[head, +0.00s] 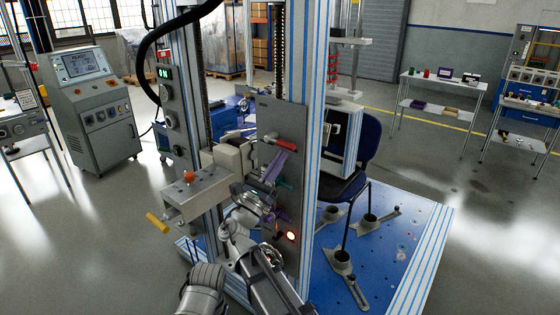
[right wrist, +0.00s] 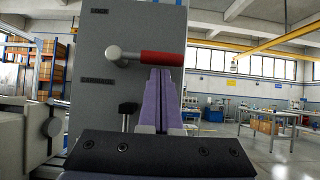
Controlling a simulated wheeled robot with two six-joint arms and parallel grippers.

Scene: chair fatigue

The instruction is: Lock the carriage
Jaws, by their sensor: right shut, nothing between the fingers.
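The grey carriage plate (head: 297,122) stands upright on the machine column in the head view. My right gripper (head: 280,161) has purple fingers, shut and empty. Its fingertips (right wrist: 160,72) are just below the red grip; I cannot tell whether they touch it. My left gripper is not in view.
A bracket with an orange button (head: 189,176) and a yellow handle (head: 157,222) juts out left. A dark chair (head: 364,140) stands behind the column, over the blue base (head: 392,262).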

